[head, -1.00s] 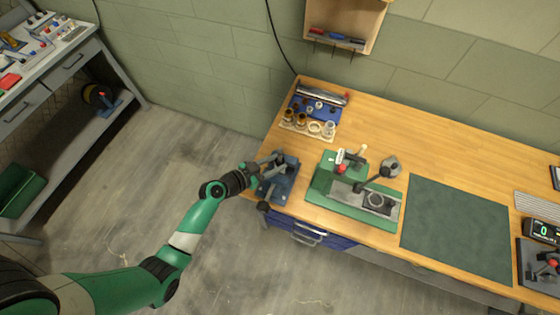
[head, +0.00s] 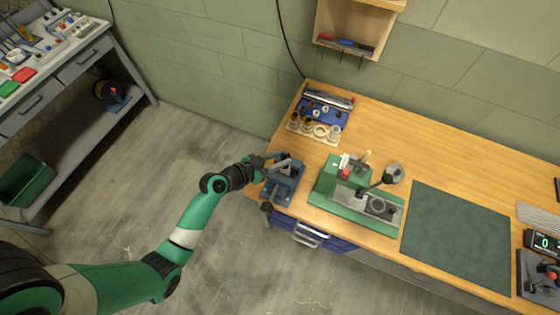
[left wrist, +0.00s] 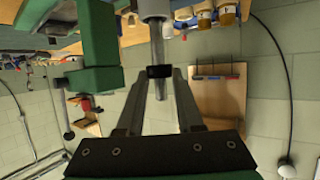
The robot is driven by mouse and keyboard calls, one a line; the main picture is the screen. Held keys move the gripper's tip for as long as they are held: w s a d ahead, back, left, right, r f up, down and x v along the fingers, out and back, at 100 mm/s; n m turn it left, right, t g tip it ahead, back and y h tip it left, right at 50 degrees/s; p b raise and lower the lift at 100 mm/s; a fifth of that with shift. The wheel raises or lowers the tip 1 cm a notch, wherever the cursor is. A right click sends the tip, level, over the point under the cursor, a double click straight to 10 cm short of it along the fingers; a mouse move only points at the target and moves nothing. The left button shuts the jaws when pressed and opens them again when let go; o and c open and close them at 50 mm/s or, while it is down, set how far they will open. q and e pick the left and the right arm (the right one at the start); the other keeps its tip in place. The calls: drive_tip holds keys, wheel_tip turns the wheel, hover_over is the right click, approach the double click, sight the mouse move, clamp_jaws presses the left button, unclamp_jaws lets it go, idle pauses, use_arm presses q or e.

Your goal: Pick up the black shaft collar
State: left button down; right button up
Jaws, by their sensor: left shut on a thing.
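The black shaft collar (left wrist: 160,71) is a small dark band around a pale metal shaft (left wrist: 157,40) in the left wrist view. My left gripper (left wrist: 160,74) is shut on the collar, with one finger on each side and the shaft's narrow end sticking out between them. In the head view my left gripper (head: 276,160) is at the blue-grey vise (head: 283,185) on the bench's left front corner. The collar is too small to make out there. My right gripper is not in view.
A green press-like fixture (head: 345,200) stands right of the vise on the wooden bench (head: 455,160). A blue tray (head: 325,112) with several small parts lies behind it. A dark green mat (head: 457,238) is bare. A drawer handle (head: 308,235) sticks out below the bench edge.

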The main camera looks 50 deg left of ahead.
use_arm(q)
wheel_tip(320, 180, up, 13)
drive_tip(key=p, duration=0.4)
drive_tip(key=shift+p, duration=0.35)
drive_tip(key=shift+d+f, duration=0.1)
drive_tip(key=shift+f, duration=0.1)
